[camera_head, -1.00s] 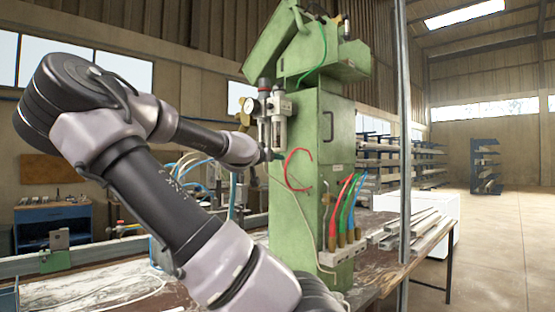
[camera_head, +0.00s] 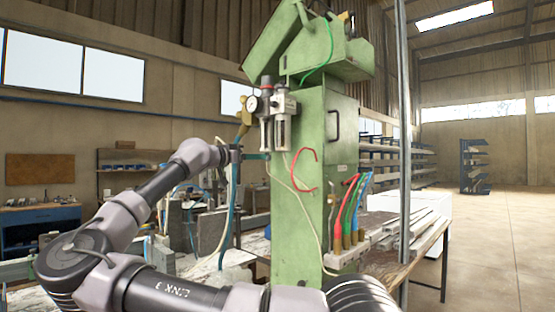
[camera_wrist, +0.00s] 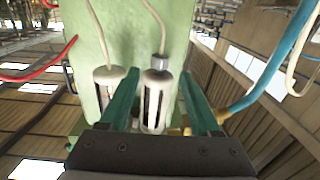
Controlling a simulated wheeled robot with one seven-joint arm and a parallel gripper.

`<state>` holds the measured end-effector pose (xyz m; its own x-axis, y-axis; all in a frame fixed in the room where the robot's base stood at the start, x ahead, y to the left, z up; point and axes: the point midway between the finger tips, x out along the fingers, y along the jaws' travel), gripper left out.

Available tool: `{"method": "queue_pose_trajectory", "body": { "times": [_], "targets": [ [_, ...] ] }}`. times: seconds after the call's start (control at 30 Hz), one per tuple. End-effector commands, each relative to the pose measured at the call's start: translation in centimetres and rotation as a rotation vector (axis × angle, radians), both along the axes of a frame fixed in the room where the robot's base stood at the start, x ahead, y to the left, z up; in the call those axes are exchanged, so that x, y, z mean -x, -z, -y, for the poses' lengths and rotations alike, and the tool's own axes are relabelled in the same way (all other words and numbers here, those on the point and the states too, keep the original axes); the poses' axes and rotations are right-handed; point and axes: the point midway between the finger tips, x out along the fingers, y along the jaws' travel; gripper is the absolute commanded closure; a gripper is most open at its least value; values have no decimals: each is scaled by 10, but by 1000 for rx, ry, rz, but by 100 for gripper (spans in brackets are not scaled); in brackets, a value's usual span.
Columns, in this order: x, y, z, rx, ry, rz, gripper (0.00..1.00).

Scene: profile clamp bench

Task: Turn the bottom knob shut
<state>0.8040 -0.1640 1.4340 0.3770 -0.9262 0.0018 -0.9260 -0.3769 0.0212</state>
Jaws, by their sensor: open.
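Two slim bowls with dark sight windows hang side by side on the green column, under a pressure gauge (camera_head: 252,104). In the wrist view the right bowl (camera_wrist: 153,105) lies between the teal fingers of my gripper (camera_wrist: 160,74), and the left bowl (camera_wrist: 108,92) is outside them. A small grey fitting (camera_wrist: 161,48), the likely bottom knob, sits at the right bowl's end with a thin hose on it. I cannot tell its turn position. My gripper (camera_head: 258,156) is open, beside the lower bowl ends in the head view; contact is unclear.
The green column (camera_head: 300,225) stands close behind the bowls. A red hose (camera_head: 296,170), a blue hose (camera_head: 229,215) and a thin pale hose run near my gripper. A brass valve (camera_head: 243,116) is left of the gauge. Metal bars (camera_head: 405,225) lie on the bench at right.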

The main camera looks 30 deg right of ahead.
Motion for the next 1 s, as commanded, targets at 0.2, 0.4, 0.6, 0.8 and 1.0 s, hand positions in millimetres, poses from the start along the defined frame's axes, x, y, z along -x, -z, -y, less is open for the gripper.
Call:
{"method": "queue_pose_trajectory", "body": {
  "times": [0.2,0.4,0.6,0.8,1.0],
  "targets": [
    [-14,0,38,-2,4,0,36],
    [-27,0,71,-2,3,2,36],
    [-35,0,90,-1,2,1,36],
    [-37,0,94,0,1,0,36],
    [-37,0,94,-1,1,1,55]
  ]
}}
